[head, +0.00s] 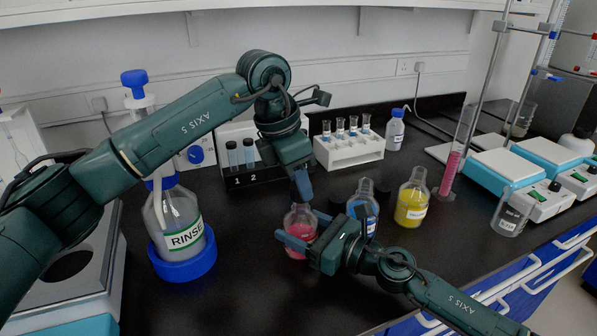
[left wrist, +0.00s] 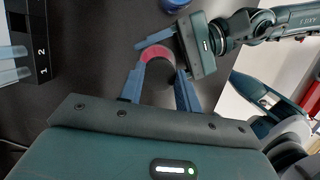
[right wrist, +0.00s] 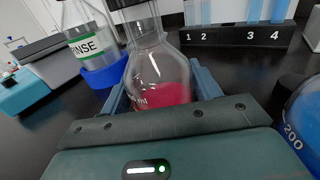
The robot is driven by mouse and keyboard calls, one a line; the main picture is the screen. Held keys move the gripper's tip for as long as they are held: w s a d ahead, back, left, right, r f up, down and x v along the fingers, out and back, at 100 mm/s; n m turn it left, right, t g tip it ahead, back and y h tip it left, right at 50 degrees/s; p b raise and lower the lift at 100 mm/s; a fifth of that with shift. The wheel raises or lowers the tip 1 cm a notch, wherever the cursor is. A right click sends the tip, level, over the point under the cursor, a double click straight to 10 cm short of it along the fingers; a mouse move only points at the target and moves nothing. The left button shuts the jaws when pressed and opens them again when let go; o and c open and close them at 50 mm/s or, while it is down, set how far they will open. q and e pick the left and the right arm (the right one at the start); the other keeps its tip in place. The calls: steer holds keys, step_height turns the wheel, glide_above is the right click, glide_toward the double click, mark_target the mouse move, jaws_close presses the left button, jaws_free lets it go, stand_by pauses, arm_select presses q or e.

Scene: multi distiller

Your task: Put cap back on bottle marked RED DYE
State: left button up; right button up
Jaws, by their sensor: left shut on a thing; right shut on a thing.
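The RED DYE bottle (head: 298,222) is a clear flask with red liquid, upright on the black bench. My right gripper (right wrist: 160,92) is shut around the bottle's body, low and from the front right; the label is mostly hidden. My left gripper (head: 302,190) points down from above the bottle and is shut on a black cap (right wrist: 130,5). In the right wrist view the cap is at the top of the neck; I cannot tell if it is seated. In the left wrist view the dark cap (left wrist: 158,88) sits between the fingers, with red liquid behind it.
A blue-liquid bottle (head: 363,208) and a yellow-liquid bottle (head: 411,200) stand to the right, close to my right arm. A RINSE bottle (head: 175,222) in a blue ring stands at left. A numbered tube rack (head: 262,172) and a white rack (head: 350,152) stand behind.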

arm_select(q)
steer(key=shift+f, duration=0.7)
stand_by(0.5)
